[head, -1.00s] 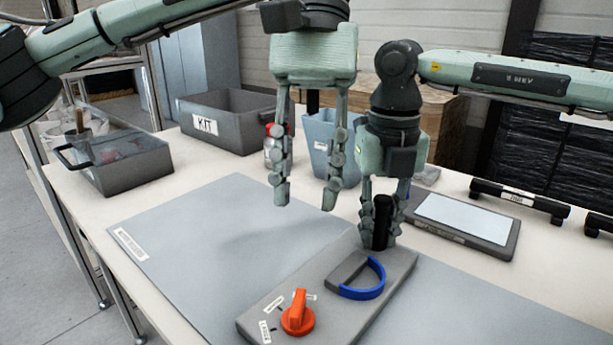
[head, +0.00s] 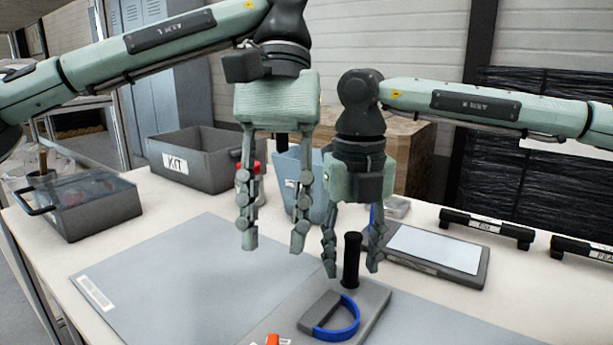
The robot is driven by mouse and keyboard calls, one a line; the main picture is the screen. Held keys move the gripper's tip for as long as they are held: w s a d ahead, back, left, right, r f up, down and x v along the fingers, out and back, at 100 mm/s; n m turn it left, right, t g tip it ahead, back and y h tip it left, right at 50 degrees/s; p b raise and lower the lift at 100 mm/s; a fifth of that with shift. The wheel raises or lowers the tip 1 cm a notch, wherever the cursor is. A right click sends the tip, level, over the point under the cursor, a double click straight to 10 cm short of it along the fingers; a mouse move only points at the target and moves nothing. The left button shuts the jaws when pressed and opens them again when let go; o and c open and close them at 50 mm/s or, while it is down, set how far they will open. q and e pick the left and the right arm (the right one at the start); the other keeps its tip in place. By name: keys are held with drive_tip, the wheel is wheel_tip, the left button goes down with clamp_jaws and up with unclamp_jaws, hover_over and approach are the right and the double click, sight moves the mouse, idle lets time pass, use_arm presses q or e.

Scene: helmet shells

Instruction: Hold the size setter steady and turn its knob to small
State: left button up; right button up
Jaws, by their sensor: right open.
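The size setter is a grey plate (head: 376,302) at the bottom centre of the head view, with an upright black post (head: 352,262) and a blue curved band (head: 347,331) on it. Its orange knob (head: 272,341) is mostly cut off by the lower picture edge, so its setting cannot be read. My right gripper (head: 352,269) is open, with one finger on either side of the post and visible gaps to it. My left gripper (head: 272,246) is open and empty, in the air above the mat, left of the post.
A grey mat (head: 180,285) covers the table's middle and is clear at left. Behind stand a KIT bin (head: 205,172), a blue-grey container (head: 284,182) and a red-capped bottle (head: 258,185). A lidded grey box (head: 95,212) stands left; a tablet-like panel (head: 435,250) and black handles (head: 487,228) lie right.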

wheel_tip(320, 180, up, 10)
drive_tip(key=shift+r, duration=0.1)
wheel_tip(320, 180, up, 7)
drive_tip(key=p, duration=0.5)
